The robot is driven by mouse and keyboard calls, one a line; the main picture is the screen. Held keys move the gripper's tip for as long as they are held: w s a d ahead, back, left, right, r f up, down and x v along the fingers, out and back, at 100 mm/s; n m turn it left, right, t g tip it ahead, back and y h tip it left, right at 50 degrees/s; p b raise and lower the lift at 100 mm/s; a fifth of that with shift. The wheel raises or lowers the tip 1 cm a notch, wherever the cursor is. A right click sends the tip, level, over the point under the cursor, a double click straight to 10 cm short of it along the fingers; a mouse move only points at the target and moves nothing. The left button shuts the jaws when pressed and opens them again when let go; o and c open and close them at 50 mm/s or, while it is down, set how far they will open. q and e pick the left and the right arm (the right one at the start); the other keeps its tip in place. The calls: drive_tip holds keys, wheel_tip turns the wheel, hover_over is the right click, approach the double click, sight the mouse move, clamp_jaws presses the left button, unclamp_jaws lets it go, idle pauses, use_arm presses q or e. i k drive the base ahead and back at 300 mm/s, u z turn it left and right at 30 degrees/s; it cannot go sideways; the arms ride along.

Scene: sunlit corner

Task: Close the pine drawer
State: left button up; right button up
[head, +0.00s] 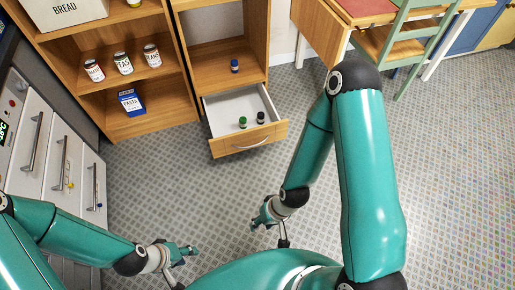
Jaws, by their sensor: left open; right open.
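The pine drawer (248,143) stands pulled out from the lower part of a wooden cabinet. Its front has a curved metal handle, and its inside is white. A green-capped jar (242,122) and a dark-capped jar (261,117) are in it near the front. My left gripper (188,256) is open and empty above the floor, below and left of the drawer in the picture. My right gripper (265,222) is open and empty, below the drawer front and apart from it.
Shelves with cans (123,63) and a blue pasta box (131,102) are at left. A table and green chair (398,42) are at upper right. The floor before the drawer is clear.

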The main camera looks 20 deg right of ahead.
sight(224, 111)
drive_tip(key=z, duration=0.65)
drive_tip(key=i, duration=0.95)
drive_tip(key=u, duration=0.25)
drive_tip(key=k, duration=1.05)
drive_tip(key=z, duration=0.35)
drive_tip(key=i, duration=0.75)
